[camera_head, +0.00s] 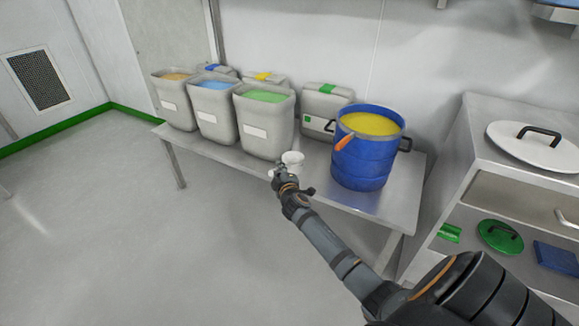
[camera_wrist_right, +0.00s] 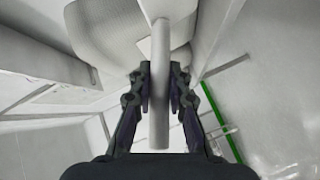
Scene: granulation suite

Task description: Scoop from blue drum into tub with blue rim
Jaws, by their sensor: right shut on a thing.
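The blue drum (camera_head: 362,166) stands on the right part of the steel table, open, with yellow material (camera_head: 370,124) inside. My right gripper (camera_head: 281,172) is at the table's front edge, left of the drum. It is shut on the handle of a white scoop (camera_head: 292,159); the handle (camera_wrist_right: 159,90) stands between its fingers in the wrist view. My left gripper is not in view.
A tub with a green top (camera_head: 264,127) and one with a tan top (camera_head: 174,106) flank the middle tub on the steel table (camera_head: 393,210). Closed containers stand behind, including a green-marked one (camera_head: 325,105). A cabinet (camera_head: 470,150) with lids stands at right.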

